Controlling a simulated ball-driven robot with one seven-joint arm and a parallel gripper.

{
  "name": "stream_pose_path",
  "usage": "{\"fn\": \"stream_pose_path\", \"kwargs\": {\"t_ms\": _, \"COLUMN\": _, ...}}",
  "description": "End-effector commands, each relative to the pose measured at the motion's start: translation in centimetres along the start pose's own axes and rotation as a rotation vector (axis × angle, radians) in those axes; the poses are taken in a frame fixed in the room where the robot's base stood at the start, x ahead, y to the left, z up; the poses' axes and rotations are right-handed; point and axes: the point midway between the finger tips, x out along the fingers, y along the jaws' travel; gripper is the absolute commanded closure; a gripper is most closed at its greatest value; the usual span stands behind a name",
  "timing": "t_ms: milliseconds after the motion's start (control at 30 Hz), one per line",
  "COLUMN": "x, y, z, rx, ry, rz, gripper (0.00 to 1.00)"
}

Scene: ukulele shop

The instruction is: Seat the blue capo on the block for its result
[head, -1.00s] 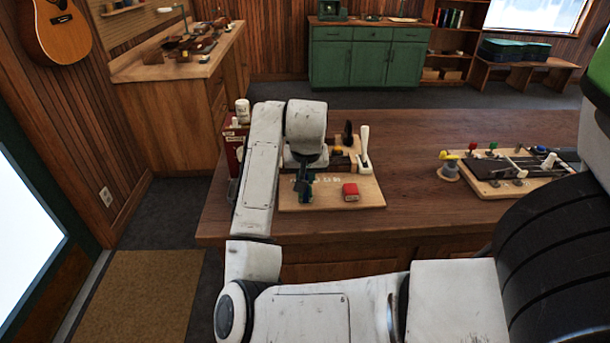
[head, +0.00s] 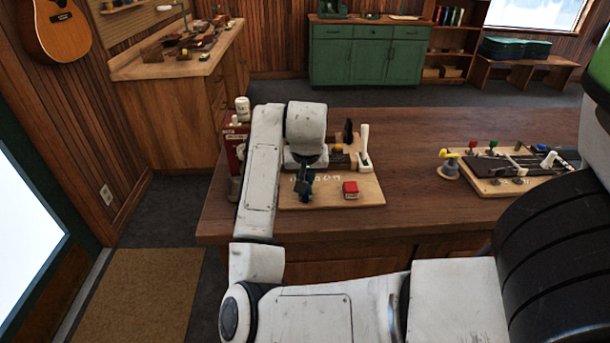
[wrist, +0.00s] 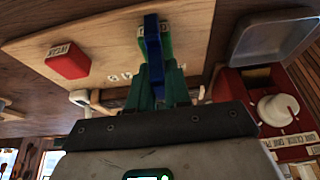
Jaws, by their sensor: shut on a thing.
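My gripper (wrist: 155,85) is shut on the blue capo (wrist: 153,42), which stands out between its green fingers in the wrist view. A green block with a pale label (wrist: 166,30) shows just behind the capo; I cannot tell whether they touch. In the head view my gripper (head: 304,192) is over the left part of the light wooden board (head: 330,200), and my arm hides much of the capo and green block. A red labelled block (head: 350,189) sits to the right on the board and also shows in the wrist view (wrist: 68,60).
A white-handled fixture (head: 364,145) stands at the board's back right. A red box with a white knob (wrist: 278,108) and a metal tray (wrist: 262,40) are beside the board. Another tool board (head: 510,180) lies further right.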

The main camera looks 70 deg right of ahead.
Motion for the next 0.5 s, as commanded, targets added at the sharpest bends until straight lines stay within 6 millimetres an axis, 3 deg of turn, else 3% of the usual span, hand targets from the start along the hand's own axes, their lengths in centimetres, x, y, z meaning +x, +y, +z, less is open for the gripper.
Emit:
{"fn": "stream_pose_path", "kwargs": {"t_ms": 233, "x": 0.48, "y": 0.0, "z": 0.21, "rx": 0.0, "ry": 0.0, "rz": 0.001, "gripper": 1.0}}
{"fn": "stream_pose_path", "kwargs": {"t_ms": 267, "x": 0.43, "y": 0.0, "z": 0.18, "rx": 0.0, "ry": 0.0, "rz": 0.0, "gripper": 0.8}}
{"fn": "stream_pose_path", "kwargs": {"t_ms": 300, "x": 0.41, "y": 0.0, "z": 0.17, "rx": 0.0, "ry": 0.0, "rz": 0.0, "gripper": 0.77}}
{"fn": "stream_pose_path", "kwargs": {"t_ms": 367, "x": 0.41, "y": -0.01, "z": 0.17, "rx": 0.0, "ry": 0.0, "rz": 0.0, "gripper": 0.72}}
{"fn": "stream_pose_path", "kwargs": {"t_ms": 500, "x": 0.41, "y": 0.0, "z": 0.17, "rx": 0.0, "ry": 0.0, "rz": 0.0, "gripper": 0.72}}
